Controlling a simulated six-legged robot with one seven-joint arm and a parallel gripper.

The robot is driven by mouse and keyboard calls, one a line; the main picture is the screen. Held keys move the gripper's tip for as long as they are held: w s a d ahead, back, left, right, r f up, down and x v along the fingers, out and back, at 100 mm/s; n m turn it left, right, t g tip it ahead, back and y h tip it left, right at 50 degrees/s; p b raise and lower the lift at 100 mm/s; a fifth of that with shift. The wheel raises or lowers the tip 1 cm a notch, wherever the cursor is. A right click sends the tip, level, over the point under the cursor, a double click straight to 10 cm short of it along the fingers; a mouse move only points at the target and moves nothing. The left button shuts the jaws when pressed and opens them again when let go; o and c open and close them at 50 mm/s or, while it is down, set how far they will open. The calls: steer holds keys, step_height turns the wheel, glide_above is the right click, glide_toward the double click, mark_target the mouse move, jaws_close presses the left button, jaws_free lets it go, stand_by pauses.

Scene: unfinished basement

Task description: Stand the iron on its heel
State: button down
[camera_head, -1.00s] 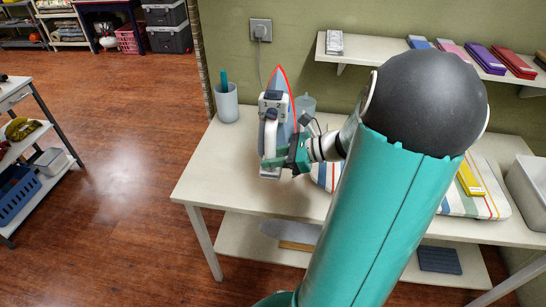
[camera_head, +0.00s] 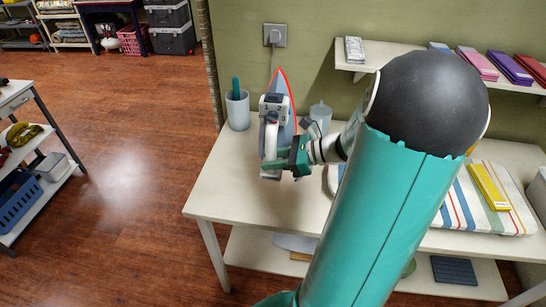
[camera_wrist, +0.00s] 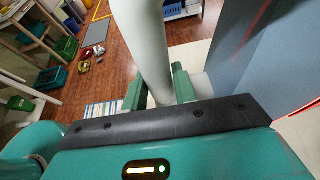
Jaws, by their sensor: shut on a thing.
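The iron (camera_head: 278,107) is in the head view over the left part of the white table, with its pointed tip up and its heel end down. It has a blue-grey body with a red edge. My gripper (camera_head: 283,160) is shut on its pale handle (camera_head: 271,141). In the wrist view the handle (camera_wrist: 149,45) runs between my fingers (camera_wrist: 158,88), and the iron's large grey side (camera_wrist: 245,65) fills the right. The heel end is low, close to the tabletop; I cannot tell whether it touches.
A grey cup (camera_head: 237,112) with a green-handled item stands left of the iron. A translucent container (camera_head: 320,116) stands behind to the right. The table's (camera_head: 225,190) front left is clear.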

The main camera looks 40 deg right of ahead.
mark_target(275, 175)
steer(key=f, duration=0.5)
steer(key=shift+s+f, duration=0.25)
steer(key=shift+f, duration=0.05)
steer(key=shift+w+f, duration=0.1)
steer(key=shift+f, duration=3.35)
steer(key=c, duration=1)
jaws_free()
steer(key=shift+c, duration=0.2)
steer(key=shift+f, duration=0.1)
steer(key=v, duration=1.4)
